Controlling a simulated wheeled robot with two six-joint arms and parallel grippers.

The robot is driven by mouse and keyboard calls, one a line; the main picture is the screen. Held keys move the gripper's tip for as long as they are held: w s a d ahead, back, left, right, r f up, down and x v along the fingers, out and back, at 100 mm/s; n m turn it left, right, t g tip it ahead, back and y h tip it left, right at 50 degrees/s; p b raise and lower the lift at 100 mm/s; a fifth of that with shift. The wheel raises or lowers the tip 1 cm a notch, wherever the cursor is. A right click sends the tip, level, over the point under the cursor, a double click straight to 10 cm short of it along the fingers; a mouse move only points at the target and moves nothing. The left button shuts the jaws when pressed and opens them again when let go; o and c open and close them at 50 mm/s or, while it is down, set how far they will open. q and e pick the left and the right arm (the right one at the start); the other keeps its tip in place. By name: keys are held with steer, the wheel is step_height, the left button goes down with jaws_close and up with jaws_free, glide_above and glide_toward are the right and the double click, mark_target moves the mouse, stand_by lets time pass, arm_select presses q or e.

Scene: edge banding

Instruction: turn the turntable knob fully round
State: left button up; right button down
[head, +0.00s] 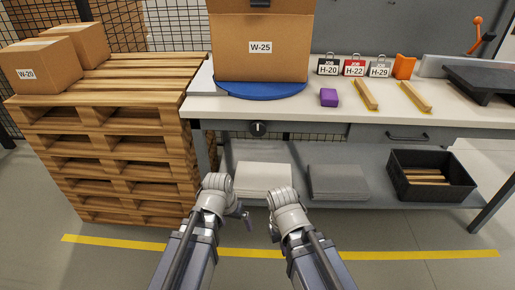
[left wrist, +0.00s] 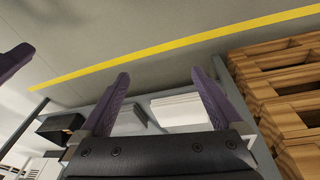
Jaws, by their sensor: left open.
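The knob (head: 258,128) is a small dark disc with a light mark, on the front edge of the workbench. Just behind and above it, the blue turntable (head: 262,93) carries a large cardboard box (head: 262,55) labelled W-25. My left gripper (head: 243,214) is low in front of the bench, below and nearer than the knob, touching nothing. In the left wrist view its two purple fingers (left wrist: 162,80) are spread wide with nothing between them. My right gripper (head: 271,230) is beside it at similar height; its fingers are mostly hidden behind its wrist.
A pallet stack (head: 110,140) with boxes stands close left of the bench. The lower shelf holds a white stack (head: 262,178), a grey stack (head: 338,182) and a black crate (head: 432,178). A purple block (head: 329,97) lies right of the turntable. Space before the knob is clear.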

arm_select(q)
steer(key=w+d+f+m+t+h+b, duration=0.1)
steer(key=w+d+f+t+h+b, duration=0.15)
steer(key=w+f+b, duration=0.3)
steer(key=n+t+y, duration=0.3)
steer(key=t, duration=1.1)
glide_toward(258, 127)
steer(key=w+d, duration=0.1)
steer(key=w, duration=0.2)
steer(key=shift+w+a+f+n+g+y+b, duration=0.1)
steer(key=shift+a+f+n+g+y+b, duration=0.2)
steer(key=shift+f+y+b, duration=0.2)
arm_select(e)
step_height(258, 127, down, 9)
steer(key=shift+r, duration=0.1)
